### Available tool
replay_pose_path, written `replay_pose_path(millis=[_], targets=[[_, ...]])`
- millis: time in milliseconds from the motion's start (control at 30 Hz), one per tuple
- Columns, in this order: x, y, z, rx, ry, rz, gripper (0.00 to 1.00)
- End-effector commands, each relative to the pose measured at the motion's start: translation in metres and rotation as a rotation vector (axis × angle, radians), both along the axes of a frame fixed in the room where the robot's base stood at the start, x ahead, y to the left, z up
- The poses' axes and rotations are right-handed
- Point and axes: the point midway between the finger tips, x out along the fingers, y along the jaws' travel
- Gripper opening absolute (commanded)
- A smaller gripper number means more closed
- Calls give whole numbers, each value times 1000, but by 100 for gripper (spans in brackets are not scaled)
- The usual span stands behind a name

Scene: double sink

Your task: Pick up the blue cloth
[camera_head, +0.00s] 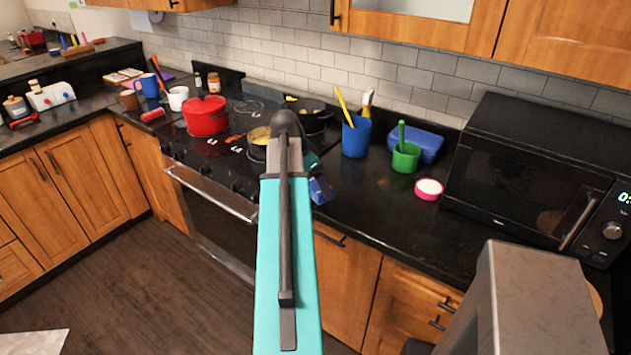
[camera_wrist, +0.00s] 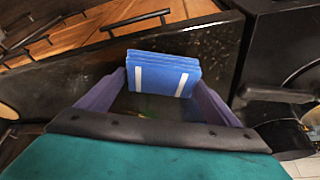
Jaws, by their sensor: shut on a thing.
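The blue cloth (camera_wrist: 162,72) is a folded blue block with two white stripes. In the wrist view it sits between the two purple-looking fingers of my gripper (camera_wrist: 158,84), which are shut on it at its left and right sides. In the head view, part of the cloth (camera_head: 321,190) shows just right of my turquoise arm, over the front part of the counter by the stove. My arm hides most of the gripper there. I cannot tell whether the cloth touches the counter.
The black counter (camera_head: 365,215) is clear right of the cloth. Behind stand a blue cup (camera_head: 355,138), a green cup (camera_head: 405,158), a blue box (camera_head: 425,138) and a pink-rimmed dish (camera_head: 428,189). A microwave (camera_head: 540,175) stands right. A red pot (camera_head: 205,116) is on the stove.

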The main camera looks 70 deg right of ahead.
Motion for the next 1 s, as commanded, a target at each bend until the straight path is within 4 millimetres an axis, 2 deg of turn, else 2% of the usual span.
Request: replay_pose_path(millis=[33,300,700,1000], targets=[[-4,10,-2,-1,-1,0,59],[-18,46,1,-1,0,0,59],[-36,92,7,-1,0,0,59],[-40,100,6,-1,0,0,59]])
